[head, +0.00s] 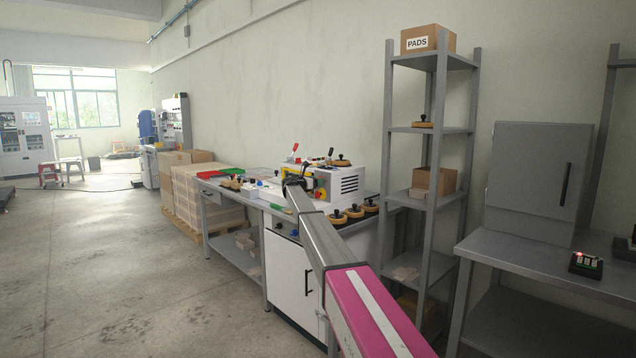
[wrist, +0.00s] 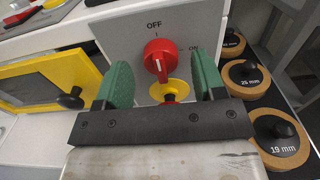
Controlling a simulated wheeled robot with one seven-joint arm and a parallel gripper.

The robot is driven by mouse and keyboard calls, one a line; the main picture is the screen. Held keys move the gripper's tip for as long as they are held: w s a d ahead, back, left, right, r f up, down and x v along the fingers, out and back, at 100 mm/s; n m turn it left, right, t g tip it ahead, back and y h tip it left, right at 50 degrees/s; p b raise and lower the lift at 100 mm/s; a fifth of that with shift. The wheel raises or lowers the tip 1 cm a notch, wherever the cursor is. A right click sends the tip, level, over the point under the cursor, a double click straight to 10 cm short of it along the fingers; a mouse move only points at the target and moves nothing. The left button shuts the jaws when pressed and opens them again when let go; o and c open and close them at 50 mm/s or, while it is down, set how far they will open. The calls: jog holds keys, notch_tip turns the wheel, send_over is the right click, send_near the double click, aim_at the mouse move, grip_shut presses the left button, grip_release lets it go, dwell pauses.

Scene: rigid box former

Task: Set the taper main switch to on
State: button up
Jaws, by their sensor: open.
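The taper main switch (wrist: 158,55) is a red rotary knob on a grey panel (wrist: 200,22) in the wrist view. OFF is printed above it and ON to its upper right. Its grip runs nearly up and down, in line with the OFF mark, with a white line on its lower part. My gripper (wrist: 162,70) is open, with one green finger on each side of the knob and visible gaps between. Whether the fingertips reach the knob's depth is unclear. In the head view, my gripper (head: 294,182) is at the white machine (head: 348,182); the knob cannot be made out there.
A yellow piece with a red button (wrist: 170,97) sits just below the knob. A yellow frame with a black knob (wrist: 70,98) is at left. Several tape-coloured discs, including one marked 19 mm (wrist: 283,142), line the right side. A grey shelf rack (head: 432,150) stands right of the bench.

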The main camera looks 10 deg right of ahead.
jog(key=shift+x, duration=0.8)
jog(key=c, duration=0.9)
